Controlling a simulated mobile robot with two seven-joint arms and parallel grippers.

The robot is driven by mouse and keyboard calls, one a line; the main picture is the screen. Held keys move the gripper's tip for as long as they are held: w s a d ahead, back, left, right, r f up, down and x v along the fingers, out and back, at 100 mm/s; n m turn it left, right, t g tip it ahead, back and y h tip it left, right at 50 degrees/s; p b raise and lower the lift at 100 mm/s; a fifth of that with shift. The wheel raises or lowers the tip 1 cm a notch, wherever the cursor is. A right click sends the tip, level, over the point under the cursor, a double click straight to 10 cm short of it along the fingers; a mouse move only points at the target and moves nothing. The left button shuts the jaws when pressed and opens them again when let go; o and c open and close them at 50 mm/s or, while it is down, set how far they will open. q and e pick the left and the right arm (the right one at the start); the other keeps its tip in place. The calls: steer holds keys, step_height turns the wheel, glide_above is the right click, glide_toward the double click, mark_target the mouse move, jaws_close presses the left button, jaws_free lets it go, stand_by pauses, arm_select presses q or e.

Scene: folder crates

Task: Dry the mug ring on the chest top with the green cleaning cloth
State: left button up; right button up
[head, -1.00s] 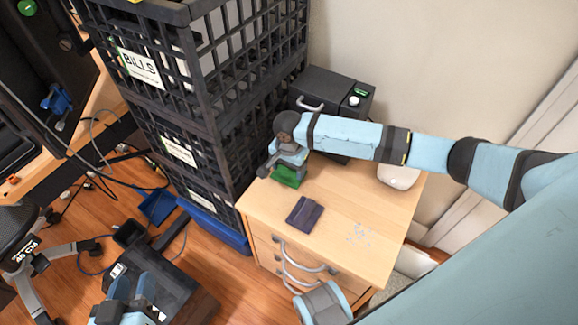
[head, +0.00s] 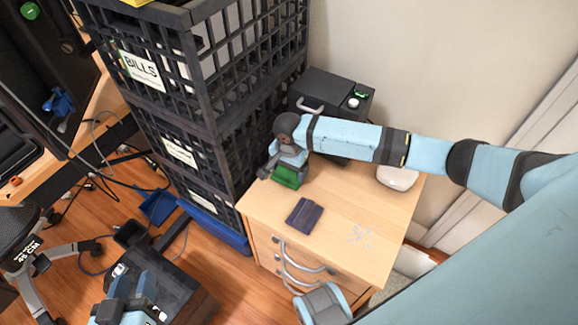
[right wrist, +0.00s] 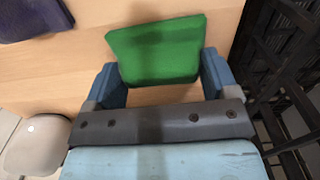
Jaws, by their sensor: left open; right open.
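The green cleaning cloth (head: 287,177) lies at the back left of the wooden chest top (head: 335,212), partly hidden by my right arm in the head view. My right gripper (right wrist: 163,82) is open, with its blue fingers on either side of the cloth (right wrist: 155,50) in the right wrist view. Whether the fingers touch it I cannot tell. The mug ring (head: 360,236) shows as pale wet marks near the right front of the chest top. My left gripper (head: 130,300) is open at the lower left, away from the chest.
A folded dark purple cloth (head: 304,215) lies near the chest's front edge. A rounded white object (head: 397,177) sits at the right and a black box (head: 335,92) at the back. Stacked black crates (head: 180,110) stand close on the left. Wood between the purple cloth and the marks is clear.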

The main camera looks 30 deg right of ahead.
steer(key=shift+r+p, duration=0.1)
steer(key=shift+p, duration=0.35)
steer(key=c, duration=0.7)
